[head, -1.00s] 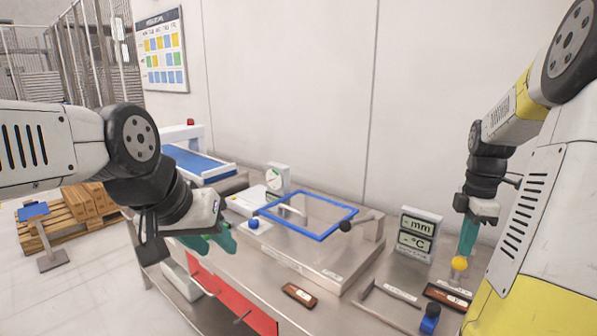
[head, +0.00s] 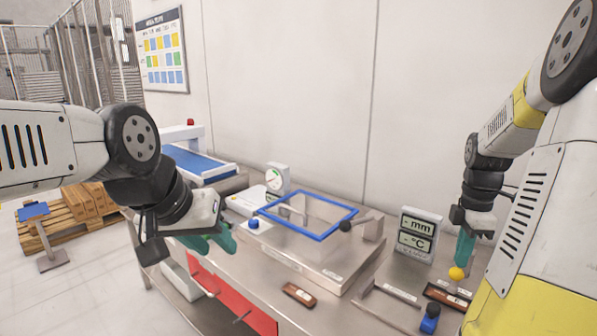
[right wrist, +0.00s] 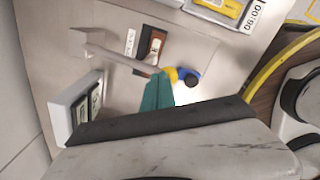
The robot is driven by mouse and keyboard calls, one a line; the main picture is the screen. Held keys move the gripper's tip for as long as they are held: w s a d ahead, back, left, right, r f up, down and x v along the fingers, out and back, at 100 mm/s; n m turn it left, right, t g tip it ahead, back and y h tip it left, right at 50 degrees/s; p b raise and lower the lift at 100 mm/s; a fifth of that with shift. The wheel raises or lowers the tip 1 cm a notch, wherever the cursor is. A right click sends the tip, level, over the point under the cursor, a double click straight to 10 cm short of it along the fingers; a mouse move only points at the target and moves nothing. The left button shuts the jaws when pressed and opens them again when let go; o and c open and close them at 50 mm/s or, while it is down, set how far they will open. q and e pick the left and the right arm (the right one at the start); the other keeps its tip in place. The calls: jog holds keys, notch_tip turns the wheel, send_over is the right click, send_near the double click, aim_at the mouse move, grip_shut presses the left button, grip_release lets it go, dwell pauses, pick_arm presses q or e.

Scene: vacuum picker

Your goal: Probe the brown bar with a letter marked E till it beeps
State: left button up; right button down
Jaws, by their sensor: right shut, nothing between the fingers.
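One brown bar (head: 299,294) with a pale label lies on the table's front part, in front of the steel platform. Another brown bar (head: 447,294) lies at the right; a brown bar (right wrist: 152,44) also shows in the right wrist view. I cannot read a letter E on either. My right gripper (head: 462,262) points down above the right bar, its green fingers shut. A yellow ball (head: 456,273) is at its fingertips; it also shows in the right wrist view (right wrist: 170,74). My left gripper (head: 214,241) seems open and empty, left of the platform.
A grey display (head: 420,236) marked mm and °C stands behind the right bar.

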aim_at(458, 269)
jog(key=shift+s+a+f, duration=0.2)
jog(key=shift+s+f, duration=0.05)
jog(key=shift+f, duration=0.45)
jog(key=shift+s+a+f, duration=0.15)
jog(key=shift+s+f, duration=0.05)
jog(key=shift+f, duration=0.25)
jog(key=shift+s+a+f, duration=0.15)
jog(key=shift+f, duration=0.25)
jog(key=shift+f, duration=0.1)
